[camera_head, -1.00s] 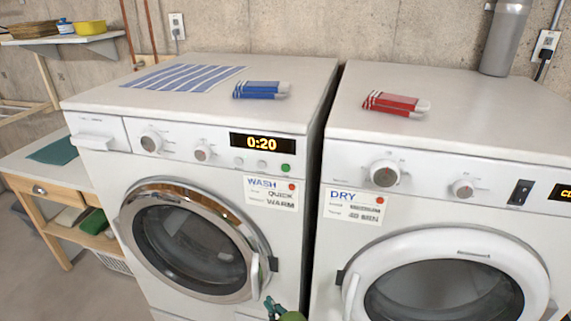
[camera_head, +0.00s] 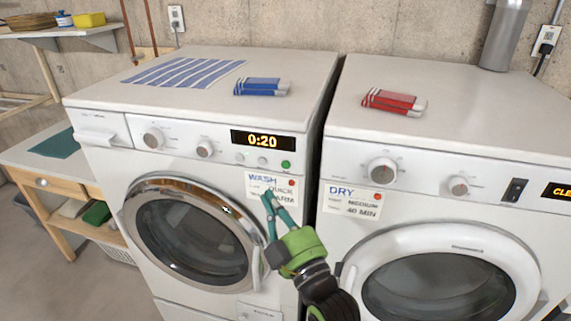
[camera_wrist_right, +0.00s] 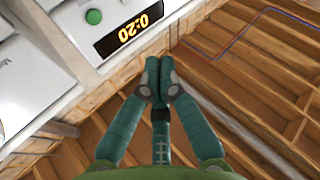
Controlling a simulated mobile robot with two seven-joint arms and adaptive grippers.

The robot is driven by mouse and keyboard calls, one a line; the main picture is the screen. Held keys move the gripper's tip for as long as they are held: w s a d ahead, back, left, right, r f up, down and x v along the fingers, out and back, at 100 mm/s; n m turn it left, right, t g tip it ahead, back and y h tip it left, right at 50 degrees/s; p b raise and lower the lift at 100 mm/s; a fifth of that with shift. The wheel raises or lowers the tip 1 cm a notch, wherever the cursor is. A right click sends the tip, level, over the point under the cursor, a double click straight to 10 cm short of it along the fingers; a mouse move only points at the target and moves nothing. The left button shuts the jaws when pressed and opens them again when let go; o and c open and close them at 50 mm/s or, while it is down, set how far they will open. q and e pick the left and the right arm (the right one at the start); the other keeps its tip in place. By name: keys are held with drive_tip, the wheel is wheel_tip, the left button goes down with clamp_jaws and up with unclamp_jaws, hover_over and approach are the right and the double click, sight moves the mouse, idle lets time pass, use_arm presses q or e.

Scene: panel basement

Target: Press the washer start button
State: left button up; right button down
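The washer (camera_head: 140,150) is the white front-loading machine on the left. Its panel has a lit display (camera_head: 262,140) reading 0:20. A round green button (camera_head: 286,165) sits just below the display's right end, beside two pale buttons. The right wrist view also shows the green button (camera_wrist_right: 94,17) and the display (camera_wrist_right: 128,33), upside down. My right gripper (camera_head: 270,198) has teal fingers and is in front of the washer, below the green button and apart from it. It covers part of the WASH label. In the wrist view its fingertips (camera_wrist_right: 159,80) meet, with nothing between them. My left gripper is not in view.
A dryer (camera_head: 440,120) stands close on the right, with a narrow gap between the machines. Folded blue cloth (camera_head: 261,87), a striped cloth (camera_head: 185,73) and folded red cloth (camera_head: 393,102) lie on top. A wooden bench (camera_head: 60,185) stands at the left.

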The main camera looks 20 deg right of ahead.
sight(286, 165)
drive_tip(key=shift+w+d+b, duration=0.3)
drive_tip(key=shift+w+d, duration=0.5)
drive_tip(key=shift+w, duration=0.4)
drive_tip(key=shift+w+d+b, duration=0.3)
drive_tip(key=shift+w+d, duration=0.55)
drive_tip(key=shift+w, duration=0.4)
drive_tip(key=shift+w+d+b, duration=0.3)
drive_tip(key=shift+w+d, duration=0.5)
drive_tip(key=shift+w, duration=0.4)
drive_tip(key=shift+w+d, duration=0.25)
drive_tip(key=shift+w, duration=0.15)
